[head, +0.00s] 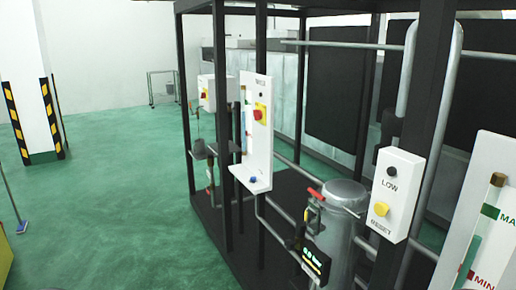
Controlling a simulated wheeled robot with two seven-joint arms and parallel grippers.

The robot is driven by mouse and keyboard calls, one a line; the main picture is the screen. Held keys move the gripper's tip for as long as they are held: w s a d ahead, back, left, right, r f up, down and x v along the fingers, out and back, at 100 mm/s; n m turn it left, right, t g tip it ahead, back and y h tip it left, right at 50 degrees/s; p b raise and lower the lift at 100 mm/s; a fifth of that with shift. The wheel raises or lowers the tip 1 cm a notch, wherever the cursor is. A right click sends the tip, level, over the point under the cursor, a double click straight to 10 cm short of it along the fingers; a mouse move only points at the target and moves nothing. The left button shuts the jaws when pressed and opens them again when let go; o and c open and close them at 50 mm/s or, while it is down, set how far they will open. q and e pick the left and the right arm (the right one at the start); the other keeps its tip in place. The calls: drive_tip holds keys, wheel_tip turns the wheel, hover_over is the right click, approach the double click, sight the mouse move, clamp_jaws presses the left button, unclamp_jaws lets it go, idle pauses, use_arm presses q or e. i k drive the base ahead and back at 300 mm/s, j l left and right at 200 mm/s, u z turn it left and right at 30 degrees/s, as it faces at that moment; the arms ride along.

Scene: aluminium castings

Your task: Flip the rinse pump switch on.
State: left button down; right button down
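A white upright panel (257,150) on the black frame carries a red and yellow switch (260,112) with a small dark label above it. The label is too small to read, so I cannot tell whether this is the rinse pump switch. A blue knob or valve (252,179) sits on the panel's lower ledge. Farther back, a white box (207,93) has another small red and yellow control (203,94). The position of either switch cannot be made out. Neither of my grippers is in view.
A white box (393,195) marked LOW and RESET hangs on a near post. A metal cylinder (340,225) with a red-handled valve stands beside it. A level gauge board (480,220) is at right. Green floor (110,210) is open at left, near a striped pillar (35,110).

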sight(257, 114)
drive_tip(key=i+j+z, duration=0.45)
drive_tip(key=i, duration=0.25)
drive_tip(key=i+j+z, duration=0.45)
drive_tip(key=i+j, duration=0.15)
drive_tip(key=j, duration=0.15)
